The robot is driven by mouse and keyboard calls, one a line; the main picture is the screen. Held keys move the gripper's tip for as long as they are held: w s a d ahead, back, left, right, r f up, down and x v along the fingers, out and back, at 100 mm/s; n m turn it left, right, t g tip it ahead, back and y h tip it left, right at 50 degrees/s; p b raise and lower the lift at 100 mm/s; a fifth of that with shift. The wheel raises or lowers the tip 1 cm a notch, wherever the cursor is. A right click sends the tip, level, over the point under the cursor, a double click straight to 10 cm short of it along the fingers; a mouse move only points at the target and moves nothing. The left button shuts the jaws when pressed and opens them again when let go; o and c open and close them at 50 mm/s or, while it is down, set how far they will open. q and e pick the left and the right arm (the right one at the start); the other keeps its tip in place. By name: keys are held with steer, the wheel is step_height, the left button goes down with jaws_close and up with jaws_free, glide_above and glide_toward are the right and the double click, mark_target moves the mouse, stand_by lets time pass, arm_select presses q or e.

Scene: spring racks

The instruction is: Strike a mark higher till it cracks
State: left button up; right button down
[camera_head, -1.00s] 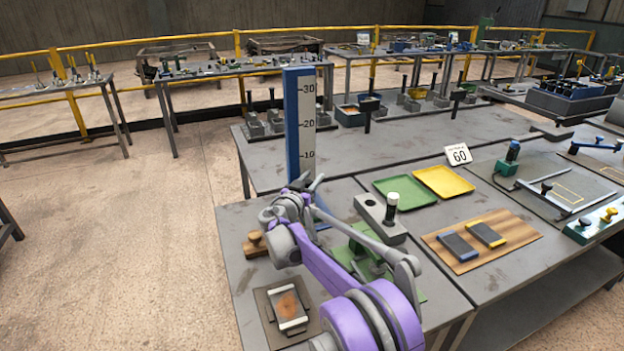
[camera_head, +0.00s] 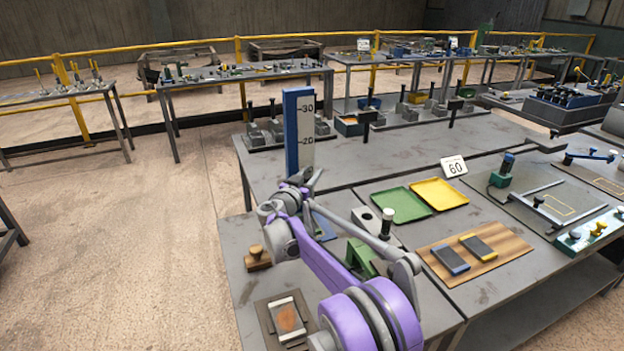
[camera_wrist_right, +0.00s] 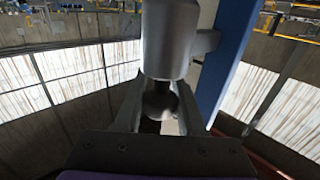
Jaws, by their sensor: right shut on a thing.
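A tall upright post with a blue side (camera_head: 291,130) and a white scale face (camera_head: 306,125) stands on the bench. The numbers 30 and 20 show on it; the lower part is hidden behind my right gripper (camera_head: 300,182). In the right wrist view my gripper (camera_wrist_right: 160,108) is shut on a round grey knob (camera_wrist_right: 160,100) below a thick grey cylinder (camera_wrist_right: 170,40). The post's blue side (camera_wrist_right: 228,60) stands close beside the cylinder. A plate with a rusty-orange patch (camera_head: 289,318) sits in a holder at the bench's front. My left gripper is out of view.
A green tray (camera_head: 402,205) and a yellow tray (camera_head: 439,193) lie right of the post, near a card reading 60 (camera_head: 454,167). A wooden board (camera_head: 500,246) carries two dark blocks. A wooden-handled block (camera_head: 256,256) is left of my arm.

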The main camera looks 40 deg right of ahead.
arm_select(q)
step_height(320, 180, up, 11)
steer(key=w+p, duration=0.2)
steer(key=p, duration=0.6)
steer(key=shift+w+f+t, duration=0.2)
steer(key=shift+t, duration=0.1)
arm_select(e)
step_height(320, 180, up, 13)
steer(key=c, duration=0.5)
jaws_free()
steer(key=shift+a, duration=0.1)
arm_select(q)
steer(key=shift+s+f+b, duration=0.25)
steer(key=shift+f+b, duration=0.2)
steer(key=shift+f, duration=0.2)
arm_select(e)
steer(key=v, duration=1)
steer(key=shift+s+a, duration=0.2)
steer(key=shift+a, duration=0.1)
